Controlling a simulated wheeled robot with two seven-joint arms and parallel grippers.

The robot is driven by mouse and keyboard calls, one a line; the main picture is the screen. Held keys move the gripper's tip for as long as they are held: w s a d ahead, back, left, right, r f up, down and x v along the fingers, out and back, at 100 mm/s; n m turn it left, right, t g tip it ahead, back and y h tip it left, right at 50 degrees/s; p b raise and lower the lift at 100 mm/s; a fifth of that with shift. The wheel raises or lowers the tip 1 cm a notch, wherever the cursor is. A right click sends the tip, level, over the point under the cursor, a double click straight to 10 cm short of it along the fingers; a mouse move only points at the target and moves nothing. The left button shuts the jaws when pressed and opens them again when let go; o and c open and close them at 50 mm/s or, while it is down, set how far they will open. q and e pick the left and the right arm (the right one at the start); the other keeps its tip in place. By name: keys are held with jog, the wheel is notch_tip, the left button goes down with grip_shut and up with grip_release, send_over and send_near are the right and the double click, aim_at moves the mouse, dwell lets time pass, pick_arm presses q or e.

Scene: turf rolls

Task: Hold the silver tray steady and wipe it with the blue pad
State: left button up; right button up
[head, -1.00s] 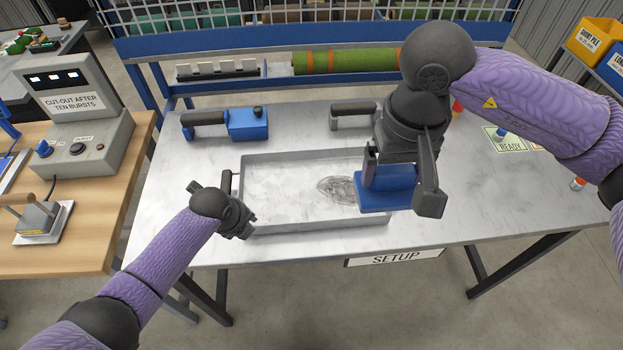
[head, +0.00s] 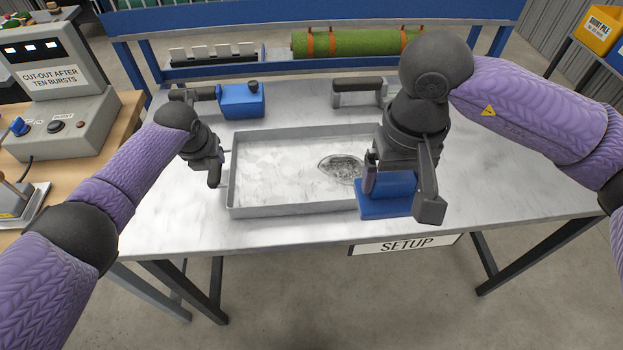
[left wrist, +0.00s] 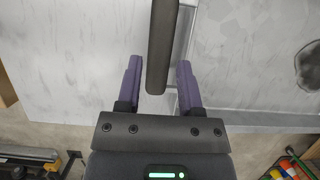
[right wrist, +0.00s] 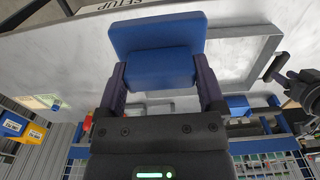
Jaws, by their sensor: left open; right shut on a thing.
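The silver tray (head: 290,211) lies on the grey table, with a dark smudge (head: 340,168) right of its middle. My left gripper (head: 215,176) is at the tray's left side. In the left wrist view its fingers (left wrist: 159,80) are open on either side of a dark handle bar (left wrist: 162,45), with gaps to it. The tray floor (left wrist: 245,60) shows to the right there. My right gripper (head: 400,190) is shut on the blue pad (head: 380,205), which also shows in the right wrist view (right wrist: 155,38). The pad overlaps the tray's front right corner; whether it touches is unclear.
A blue block with a dark handle (head: 242,101) stands behind the tray at left. A grey-handled piece (head: 358,88) stands behind it at right. A green turf roll (head: 365,42) lies on the rear rack. A control box (head: 60,120) stands on the wooden bench at left.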

aim_at(214, 164)
pick_arm(q)
jog(key=b+x, duration=0.4)
pick_arm(e)
notch_tip(214, 164, down, 6)
jog(key=shift+w, duration=0.1)
pick_arm(q)
jog(key=shift+r, duration=0.1)
grip_shut()
dwell(1.6)
